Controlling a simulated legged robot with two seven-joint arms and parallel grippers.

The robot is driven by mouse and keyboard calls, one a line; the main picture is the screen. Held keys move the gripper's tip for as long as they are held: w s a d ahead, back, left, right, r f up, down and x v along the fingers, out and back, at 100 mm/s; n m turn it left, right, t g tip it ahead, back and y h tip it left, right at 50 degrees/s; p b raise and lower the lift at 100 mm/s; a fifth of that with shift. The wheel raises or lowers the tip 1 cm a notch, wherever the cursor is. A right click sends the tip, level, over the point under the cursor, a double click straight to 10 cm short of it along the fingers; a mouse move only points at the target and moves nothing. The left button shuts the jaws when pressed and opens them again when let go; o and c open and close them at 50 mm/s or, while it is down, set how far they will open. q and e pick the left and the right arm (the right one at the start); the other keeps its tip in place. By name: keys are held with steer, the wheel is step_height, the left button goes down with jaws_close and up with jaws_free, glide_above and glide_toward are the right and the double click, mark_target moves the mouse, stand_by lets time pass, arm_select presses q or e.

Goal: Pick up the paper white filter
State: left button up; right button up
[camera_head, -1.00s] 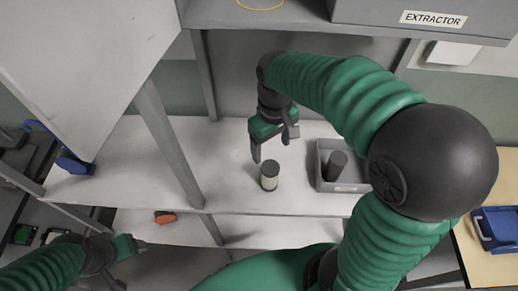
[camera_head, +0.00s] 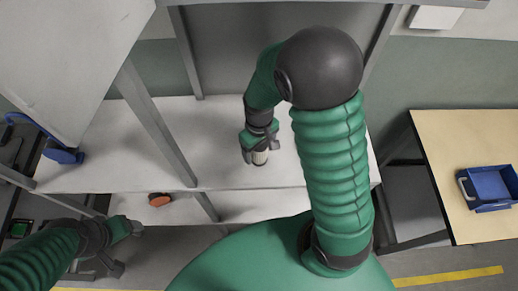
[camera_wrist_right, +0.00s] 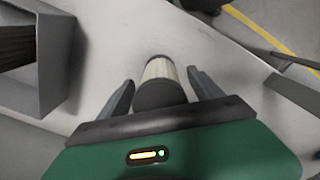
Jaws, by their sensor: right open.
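The paper white filter (camera_head: 261,158) is a small upright cylinder with pale pleated sides and a dark end cap, standing on the white shelf. In the right wrist view the filter (camera_wrist_right: 160,72) sits between the two fingers, with the dark cap nearest the camera. My right gripper (camera_head: 259,151) is open around it, with a visible gap beside the fingers in the wrist view (camera_wrist_right: 161,88). In the head view the gripper hides part of the filter. My left gripper (camera_head: 130,247) is open and empty at lower left, away from the filter.
A grey bin (camera_wrist_right: 62,60) with a dark pleated cylinder (camera_wrist_right: 15,45) in it stands beside my right gripper; my arm hides it in the head view. Grey posts (camera_head: 150,120) rise at left. An orange-red object (camera_head: 159,200) lies on the lower shelf. A blue tray (camera_head: 490,187) sits on the right table.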

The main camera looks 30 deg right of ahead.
steer(key=shift+w+f, duration=0.1)
steer(key=c, duration=1.5)
